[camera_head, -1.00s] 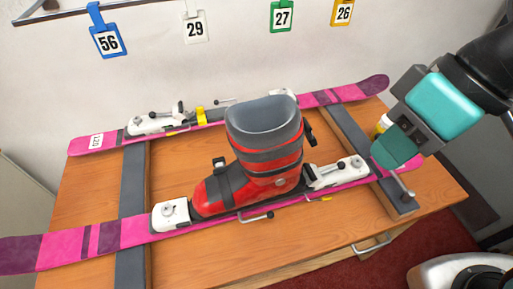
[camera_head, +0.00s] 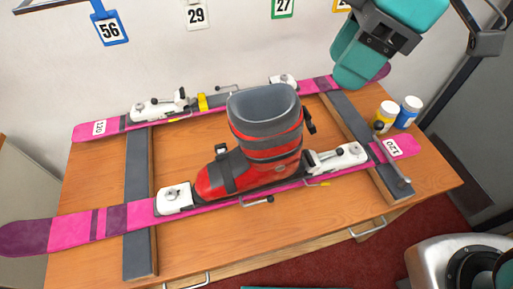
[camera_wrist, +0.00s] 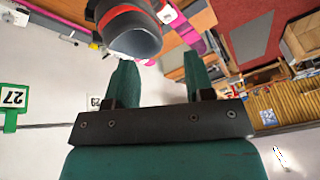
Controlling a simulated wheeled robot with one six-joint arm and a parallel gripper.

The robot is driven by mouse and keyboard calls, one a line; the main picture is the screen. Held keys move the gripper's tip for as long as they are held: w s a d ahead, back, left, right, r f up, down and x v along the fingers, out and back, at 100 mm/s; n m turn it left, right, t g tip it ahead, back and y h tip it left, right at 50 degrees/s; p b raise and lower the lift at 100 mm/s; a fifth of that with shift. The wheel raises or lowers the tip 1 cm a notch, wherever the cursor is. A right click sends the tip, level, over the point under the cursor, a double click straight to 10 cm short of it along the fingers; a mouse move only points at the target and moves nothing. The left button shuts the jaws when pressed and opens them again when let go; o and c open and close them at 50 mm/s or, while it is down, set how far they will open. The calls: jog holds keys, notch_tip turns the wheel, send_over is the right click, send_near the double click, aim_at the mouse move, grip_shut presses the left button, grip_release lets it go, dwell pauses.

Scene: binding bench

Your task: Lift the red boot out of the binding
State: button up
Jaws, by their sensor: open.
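The red boot (camera_head: 252,165) with grey straps and a grey cuff stands upright in the binding of the front pink ski (camera_head: 75,234). Its toe points left, at the white toe piece (camera_head: 174,198), and its heel is at the white heel piece (camera_head: 338,157). My gripper (camera_head: 350,62) is above and to the right of the boot, near the wall, apart from it. In the wrist view the two green fingers (camera_wrist: 159,82) are spread with nothing between them. The boot's cuff opening (camera_wrist: 133,38) shows beyond the left finger there.
A second pink ski (camera_head: 98,128) with an empty binding lies behind. Both skis rest on dark cross bars (camera_head: 137,250). A yellow jar (camera_head: 384,116) and a blue jar (camera_head: 408,112) stand at the right. Numbered tags (camera_head: 110,29) hang on the wall.

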notch_tip(320, 180, up, 3)
jog(key=w+a+n, duration=0.3)
jog(key=n, duration=0.2)
jog(key=p, duration=0.3)
send_near(264, 121)
jog(key=shift+n, duration=0.3)
jog(key=x, duration=0.4)
jog(key=shift+w+f, duration=0.15)
jog(key=shift+f, duration=0.25)
jog(key=p+x, duration=0.2)
jog(key=x, duration=0.2)
jog(key=shift+a+f, duration=0.15)
jog(key=shift+a, duration=0.1)
jog(key=shift+a+f, duration=0.15)
jog(key=shift+f, duration=0.3)
grip_shut()
jog(key=shift+s, duration=0.25)
